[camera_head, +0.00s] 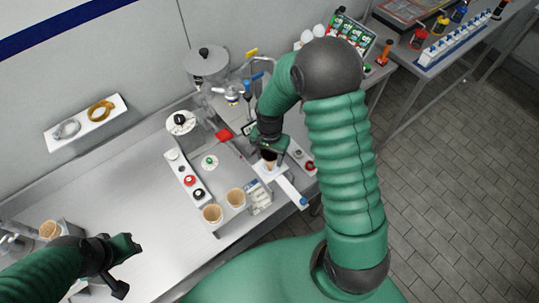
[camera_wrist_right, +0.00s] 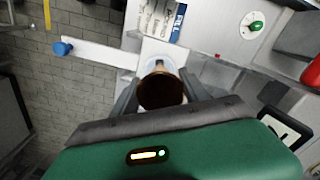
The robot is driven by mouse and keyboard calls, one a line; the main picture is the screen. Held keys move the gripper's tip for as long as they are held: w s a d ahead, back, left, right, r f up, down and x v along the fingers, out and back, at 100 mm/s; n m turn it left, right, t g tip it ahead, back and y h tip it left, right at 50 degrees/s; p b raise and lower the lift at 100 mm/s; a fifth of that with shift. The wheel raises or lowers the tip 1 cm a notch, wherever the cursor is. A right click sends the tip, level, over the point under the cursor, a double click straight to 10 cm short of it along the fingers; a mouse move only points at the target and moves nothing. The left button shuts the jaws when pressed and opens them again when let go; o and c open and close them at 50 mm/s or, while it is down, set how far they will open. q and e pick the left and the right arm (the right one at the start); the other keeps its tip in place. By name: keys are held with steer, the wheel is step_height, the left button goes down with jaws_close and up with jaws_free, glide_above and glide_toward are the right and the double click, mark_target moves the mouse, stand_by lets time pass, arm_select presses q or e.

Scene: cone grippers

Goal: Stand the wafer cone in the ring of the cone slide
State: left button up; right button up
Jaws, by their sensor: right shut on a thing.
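My right gripper (camera_head: 268,152) is shut on a wafer cone (camera_head: 269,162), which points down, its dark brown mouth facing up. In the right wrist view the cone (camera_wrist_right: 162,92) sits between the two fingers of the gripper (camera_wrist_right: 160,98). The cone slide (camera_head: 288,189) is a white bar with a blue knob; its square end plate lies directly under the cone. In the right wrist view the slide (camera_wrist_right: 105,54) shows part of a pale ring (camera_wrist_right: 160,62) just behind the cone. The cone hides the rest, and I cannot tell whether its tip is inside. My left gripper (camera_head: 128,246) is over the counter, away from the slide.
Two more wafer cones (camera_head: 224,205) stand in a holder at the counter's front.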

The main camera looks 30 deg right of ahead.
steer(key=shift+f+b, duration=1.2)
steer(key=shift+f, duration=0.65)
steer(key=o, duration=0.9)
step_height(320, 180, up, 17)
steer(key=b, duration=0.2)
steer(key=shift+f, duration=0.1)
